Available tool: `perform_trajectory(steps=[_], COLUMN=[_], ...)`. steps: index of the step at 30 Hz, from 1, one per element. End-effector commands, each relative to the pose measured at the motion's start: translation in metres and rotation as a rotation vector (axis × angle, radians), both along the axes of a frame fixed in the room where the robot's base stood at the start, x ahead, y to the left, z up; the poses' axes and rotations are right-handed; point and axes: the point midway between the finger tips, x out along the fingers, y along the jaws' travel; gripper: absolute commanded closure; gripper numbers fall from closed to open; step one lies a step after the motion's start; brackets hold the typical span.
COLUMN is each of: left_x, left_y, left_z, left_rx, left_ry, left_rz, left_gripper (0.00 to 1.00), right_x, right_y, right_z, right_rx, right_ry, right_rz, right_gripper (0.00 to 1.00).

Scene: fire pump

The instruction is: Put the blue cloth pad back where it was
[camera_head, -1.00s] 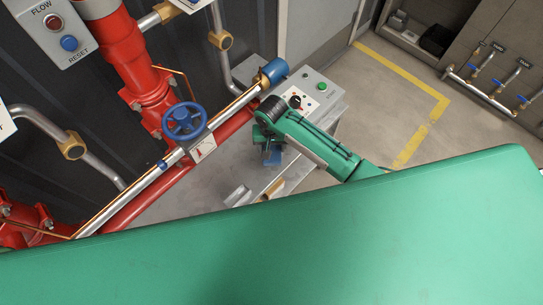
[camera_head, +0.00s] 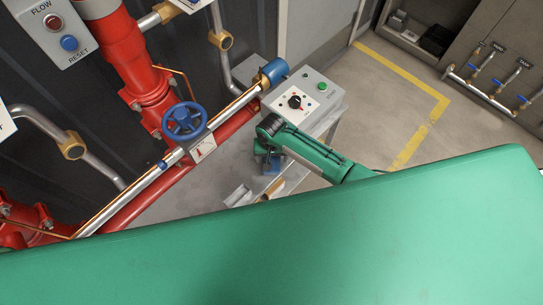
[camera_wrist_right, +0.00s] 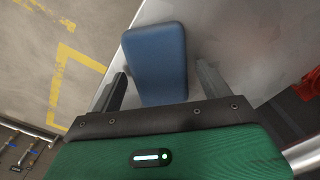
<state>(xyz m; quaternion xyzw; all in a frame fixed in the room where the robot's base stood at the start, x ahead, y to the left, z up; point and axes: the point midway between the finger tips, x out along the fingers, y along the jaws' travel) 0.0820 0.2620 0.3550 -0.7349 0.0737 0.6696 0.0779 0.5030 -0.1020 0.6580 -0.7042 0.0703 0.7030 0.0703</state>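The blue cloth pad (camera_wrist_right: 156,62) lies on the grey metal table top in the right wrist view, near the table's edge. In the head view it shows partly (camera_head: 272,165), under my right gripper (camera_head: 265,150). The right gripper (camera_wrist_right: 163,88) has its fingers apart, one on each side of the pad's near end. A narrow gap shows between the pad and each finger, so it does not look clamped. The gripper's own fingers are mostly hidden in the head view. My left gripper is not in view.
A control box (camera_head: 305,95) with a black knob and green button stands on the table (camera_head: 232,170) behind the gripper. Red pipes (camera_head: 150,85) and a blue handwheel (camera_head: 184,121) are to the left. Small brackets (camera_head: 238,195) lie on the table's near part. Open floor is to the right.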

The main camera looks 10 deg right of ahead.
Motion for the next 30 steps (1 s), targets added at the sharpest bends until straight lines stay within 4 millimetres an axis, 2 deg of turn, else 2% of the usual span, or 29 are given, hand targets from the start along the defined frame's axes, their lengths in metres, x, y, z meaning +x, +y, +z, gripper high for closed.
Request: perform_trajectory(steps=[11, 14, 24, 30], left_x=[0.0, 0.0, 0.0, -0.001], left_y=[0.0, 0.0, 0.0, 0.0], left_z=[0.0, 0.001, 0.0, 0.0], left_rx=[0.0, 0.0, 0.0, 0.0], left_ry=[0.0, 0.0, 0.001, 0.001], left_rz=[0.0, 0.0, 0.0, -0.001], left_gripper=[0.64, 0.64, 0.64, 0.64], right_x=[0.0, 0.001, 0.001, 0.0], right_y=[0.0, 0.0, 0.0, 0.0], right_z=[0.006, 0.018, 0.089, 0.114], right_rx=[0.001, 0.002, 0.001, 0.001], right_ry=[-0.001, -0.002, -0.003, -0.001], right_rz=[0.0, 0.0, 0.0, 0.0], right_gripper=[0.2, 0.2, 0.2, 0.2])
